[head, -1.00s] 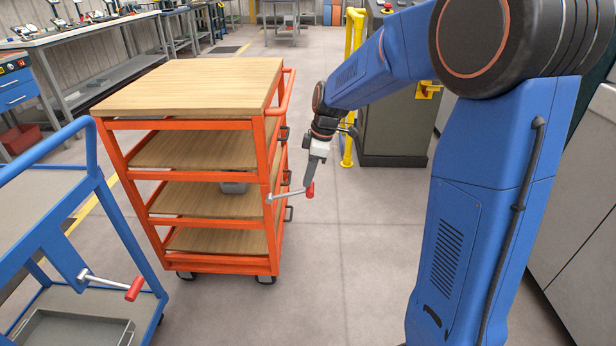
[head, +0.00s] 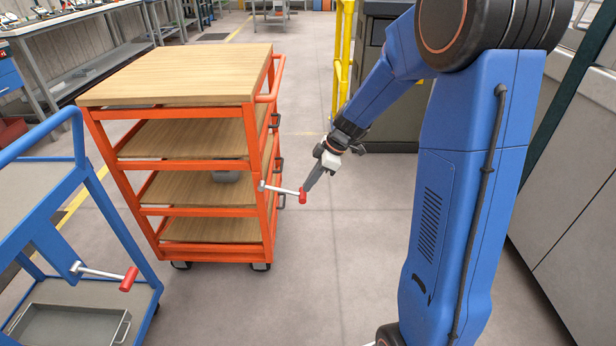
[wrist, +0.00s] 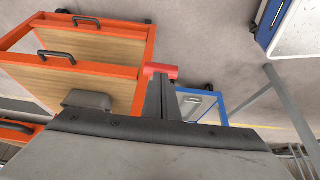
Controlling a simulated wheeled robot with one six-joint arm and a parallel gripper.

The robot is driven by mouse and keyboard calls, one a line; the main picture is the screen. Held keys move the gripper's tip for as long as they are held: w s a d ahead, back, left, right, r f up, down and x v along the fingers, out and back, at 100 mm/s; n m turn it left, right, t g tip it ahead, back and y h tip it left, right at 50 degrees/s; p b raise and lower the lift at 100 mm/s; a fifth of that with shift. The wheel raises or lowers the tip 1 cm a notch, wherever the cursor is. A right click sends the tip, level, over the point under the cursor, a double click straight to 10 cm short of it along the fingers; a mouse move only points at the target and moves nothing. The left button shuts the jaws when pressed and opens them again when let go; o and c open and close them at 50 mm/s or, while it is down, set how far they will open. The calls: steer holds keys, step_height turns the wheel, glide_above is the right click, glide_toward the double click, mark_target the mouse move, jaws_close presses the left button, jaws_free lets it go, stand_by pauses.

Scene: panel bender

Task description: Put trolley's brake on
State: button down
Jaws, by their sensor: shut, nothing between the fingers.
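The orange trolley (head: 205,210) with wooden shelves stands left of centre. Its brake lever (head: 280,189) sticks out to the right from the near right post, roughly level, and ends in a red grip (head: 302,195). My gripper (head: 308,186) is shut and empty, slanting down from the right with its tip at the red grip. In the wrist view the shut fingers (wrist: 162,98) reach the red grip (wrist: 160,70), which shows just beyond their tip. I cannot tell whether they touch. The orange trolley also fills the upper left there (wrist: 95,62).
A blue trolley (head: 70,180) with its own red-gripped lever (head: 105,273) stands at the near left. A yellow post (head: 342,55) and a dark machine cabinet (head: 390,100) stand behind my arm. The floor right of the orange trolley is clear.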

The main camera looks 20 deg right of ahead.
steer(key=shift+f, duration=0.85)
steer(key=shift+s+f, duration=0.1)
